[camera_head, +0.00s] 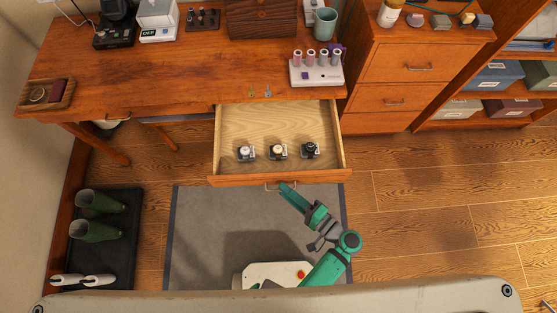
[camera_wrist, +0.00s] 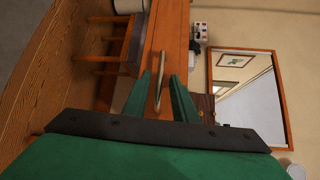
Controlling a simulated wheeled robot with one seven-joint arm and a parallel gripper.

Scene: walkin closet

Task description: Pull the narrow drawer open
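A wooden desk drawer (camera_head: 232,123) stands pulled well out below the desk top, with three watches on stands (camera_head: 278,151) inside near its front. Its metal handle (camera_head: 281,187) is on the orange-brown front panel (camera_head: 235,180). My gripper (camera_head: 287,188) is at this handle, reaching up from the lower right. The fingers look apart, with a gap on either side of the handle. Contact with it cannot be made out.
A chest with closed drawers (camera_head: 411,65) stands right of the desk (camera_head: 150,75). A grey rug (camera_head: 215,240) lies under my arm. Boots on a dark mat (camera_head: 125,240) stand at the left. The wooden floor at the right is clear.

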